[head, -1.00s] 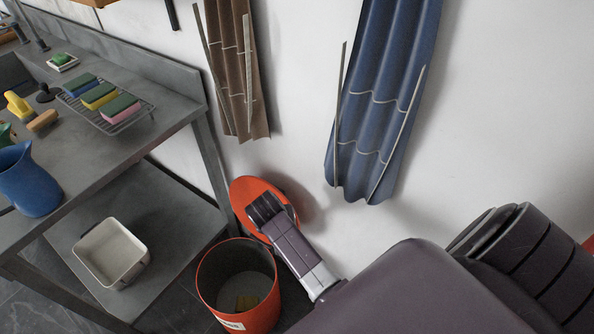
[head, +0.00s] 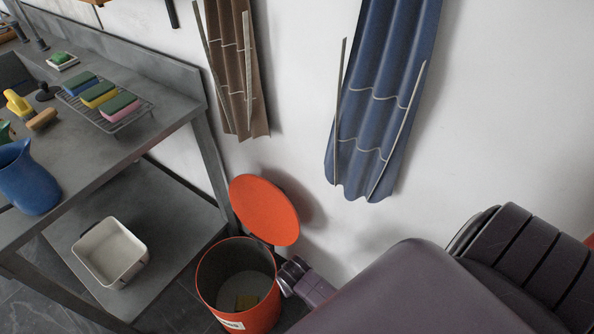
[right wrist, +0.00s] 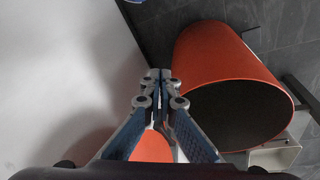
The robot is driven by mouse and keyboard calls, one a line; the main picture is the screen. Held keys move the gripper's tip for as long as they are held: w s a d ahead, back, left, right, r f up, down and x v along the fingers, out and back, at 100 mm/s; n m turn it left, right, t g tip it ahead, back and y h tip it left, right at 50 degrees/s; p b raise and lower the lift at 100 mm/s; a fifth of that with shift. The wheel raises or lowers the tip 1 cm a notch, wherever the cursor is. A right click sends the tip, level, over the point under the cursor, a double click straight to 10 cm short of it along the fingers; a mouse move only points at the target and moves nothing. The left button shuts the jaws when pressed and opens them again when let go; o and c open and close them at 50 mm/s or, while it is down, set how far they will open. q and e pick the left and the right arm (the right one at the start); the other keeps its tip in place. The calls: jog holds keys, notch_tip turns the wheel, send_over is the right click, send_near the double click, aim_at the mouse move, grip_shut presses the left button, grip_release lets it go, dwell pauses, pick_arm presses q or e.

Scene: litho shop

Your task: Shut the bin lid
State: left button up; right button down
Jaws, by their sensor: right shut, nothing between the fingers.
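The orange bin (head: 207,282) stands on the floor by the wall, its mouth uncovered. Its round orange lid (head: 264,210) is open, raised behind the bin and leaning back near the wall. My right gripper (head: 288,276) is low, just right of the bin's rim in the head view, below the lid. In the right wrist view its fingers (right wrist: 160,75) are shut and empty, beside the bin wall (right wrist: 215,60). Part of the lid (right wrist: 152,148) shows behind the fingers there. I cannot tell whether the gripper touches the bin. My left gripper is not in view.
A grey workbench (head: 110,165) with a lower shelf holding a white tub (head: 86,262) stands at the left. Brown (head: 232,70) and blue (head: 375,110) aprons hang on the wall above. The wall is close behind the lid.

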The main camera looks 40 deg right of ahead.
jog(key=shift+s+a+f, duration=0.2)
jog(key=shift+s+f, duration=0.6)
jog(key=shift+f, duration=0.3)
